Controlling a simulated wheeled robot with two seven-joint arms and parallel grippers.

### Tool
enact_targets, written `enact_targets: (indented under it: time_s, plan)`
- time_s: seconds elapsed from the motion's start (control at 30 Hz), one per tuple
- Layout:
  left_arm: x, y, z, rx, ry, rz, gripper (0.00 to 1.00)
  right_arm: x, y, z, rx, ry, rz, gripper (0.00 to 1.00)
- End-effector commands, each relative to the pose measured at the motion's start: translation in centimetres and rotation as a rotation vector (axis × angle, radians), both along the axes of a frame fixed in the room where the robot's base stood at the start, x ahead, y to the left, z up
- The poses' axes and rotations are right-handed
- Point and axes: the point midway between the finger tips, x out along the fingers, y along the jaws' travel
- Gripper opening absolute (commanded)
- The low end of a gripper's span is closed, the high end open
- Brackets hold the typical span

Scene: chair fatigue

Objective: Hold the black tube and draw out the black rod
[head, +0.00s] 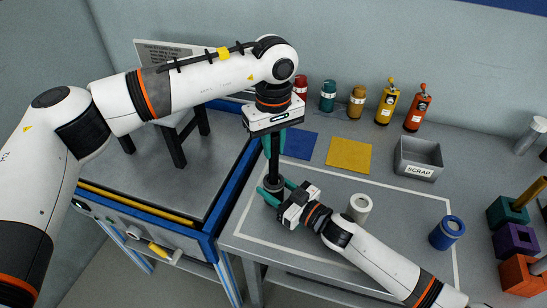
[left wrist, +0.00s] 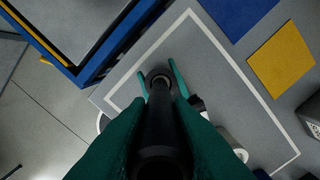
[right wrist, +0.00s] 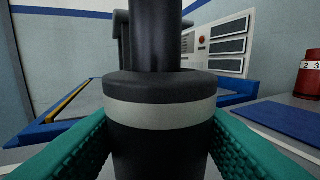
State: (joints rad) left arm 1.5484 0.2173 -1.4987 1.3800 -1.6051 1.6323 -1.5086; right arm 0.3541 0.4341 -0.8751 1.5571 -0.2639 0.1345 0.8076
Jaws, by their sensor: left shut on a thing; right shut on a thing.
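The black tube (head: 271,186) stands upright on the grey bench at the left inside the white outline. It has a light grey band below its collar in the right wrist view (right wrist: 160,140). My right gripper (head: 274,191) is shut on the tube from the side, low down. The black rod (head: 274,163) stands upright out of the tube's top, as the right wrist view also shows (right wrist: 155,35). My left gripper (head: 274,144) points down and is shut on the rod above the tube. The rod's lower end is hidden. The left wrist view looks down along the rod (left wrist: 160,125).
A white-grey hollow cylinder (head: 359,208) and a blue one (head: 447,233) stand to the right. Behind are a blue mat (head: 300,145), a yellow mat (head: 349,155), a scrap bin (head: 418,160) and several bottles. A blue-framed machine (head: 215,215) stands close on the left.

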Motion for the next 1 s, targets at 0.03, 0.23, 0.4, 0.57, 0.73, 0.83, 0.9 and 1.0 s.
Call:
enact_targets:
  time_s: [0.03, 0.23, 0.4, 0.57, 0.73, 0.83, 0.9, 1.0]
  plan:
    - [0.1, 0.0, 1.2, -0.001, -0.004, 0.0, 0.0, 0.0, 0.0, -0.1, -0.002, 0.001, -0.001, 0.22]
    - [0.0, -0.1, 4.3, -0.001, -0.003, -0.001, 0.0, 0.0, 0.0, -0.1, -0.002, 0.001, -0.001, 0.22]
    - [0.0, 0.0, 5.2, 0.0, 0.0, -0.001, 0.0, 0.0, 0.0, -0.1, -0.002, 0.001, -0.001, 0.22]
    - [0.0, 0.0, 5.2, 0.0, 0.0, -0.001, 0.0, 0.0, 0.0, -0.1, -0.001, 0.001, -0.001, 0.22]
    - [0.0, 0.0, 5.2, 0.0, 0.0, -0.001, 0.0, 0.0, 0.0, -0.1, -0.001, 0.001, 0.0, 0.66]
    - [0.0, 0.0, 5.2, 0.0, 0.0, -0.001, 0.0, 0.0, 0.0, -0.1, -0.001, 0.001, 0.0, 0.72]
    - [0.0, 0.0, 5.2, 0.0, 0.0, -0.001, 0.0, 0.0, 0.0, -0.1, -0.001, 0.001, 0.0, 0.72]
    - [0.0, 0.0, 5.1, 0.0, 0.0, -0.001, 0.0, 0.0, 0.0, 0.0, -0.001, 0.001, 0.0, 0.72]
